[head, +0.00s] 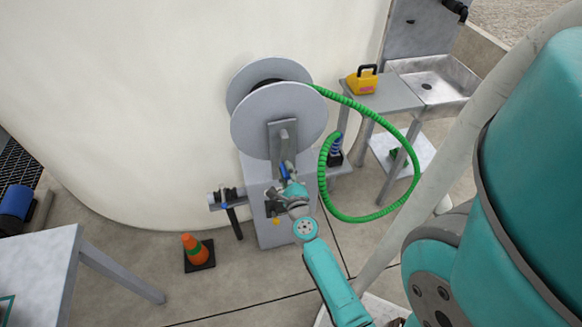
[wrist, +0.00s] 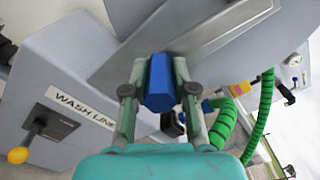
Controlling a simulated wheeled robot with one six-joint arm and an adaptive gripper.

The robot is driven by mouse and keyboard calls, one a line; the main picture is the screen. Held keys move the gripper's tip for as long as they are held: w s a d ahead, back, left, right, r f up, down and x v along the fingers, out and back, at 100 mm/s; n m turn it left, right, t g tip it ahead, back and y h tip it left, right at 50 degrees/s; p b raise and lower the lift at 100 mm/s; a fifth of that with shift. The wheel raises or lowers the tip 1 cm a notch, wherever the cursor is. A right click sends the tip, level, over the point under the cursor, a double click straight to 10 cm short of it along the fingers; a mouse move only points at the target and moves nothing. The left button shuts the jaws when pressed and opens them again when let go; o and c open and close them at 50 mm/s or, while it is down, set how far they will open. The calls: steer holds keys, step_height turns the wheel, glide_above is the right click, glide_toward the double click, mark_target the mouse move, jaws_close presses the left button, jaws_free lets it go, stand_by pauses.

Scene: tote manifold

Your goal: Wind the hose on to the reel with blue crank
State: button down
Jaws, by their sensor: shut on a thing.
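The reel (head: 250,128) is a pair of large grey discs on a grey stand against the white tank. Its grey crank arm (head: 283,142) points down, with the blue crank handle (head: 284,171) at its lower end. My gripper (wrist: 158,78) is shut on the blue crank handle (wrist: 159,92), one finger on each side in the wrist view. The green hose (head: 410,165) leaves the top of the reel to the right and hangs in a wide loop. It also shows in the wrist view (wrist: 260,112). The reel's core is mostly hidden by the front disc.
A yellow-handled valve with a "WASH LINE" label (wrist: 84,108) is beside the gripper. A pipe stub (head: 222,197) juts left of the stand. An orange cone (head: 195,247) is on the floor. A side table (head: 385,95) holds a yellow case (head: 362,82); a sink (head: 435,82) adjoins it.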

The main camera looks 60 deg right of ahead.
steer(key=shift+w+a+r+m, duration=0.25)
steer(key=shift+w+a+m, duration=0.3)
steer(key=shift+m, duration=0.3)
steer(key=shift+w+a+r+m, duration=0.35)
steer(key=shift+w+m, duration=0.25)
steer(key=shift+m, duration=0.3)
steer(key=shift+w+a+r+m, duration=0.2)
steer(key=shift+w+a+m, duration=0.35)
steer(key=shift+m, duration=0.3)
steer(key=c, duration=0.9)
jaws_free()
steer(key=shift+s+f, duration=0.1)
steer(key=v, duration=1.2)
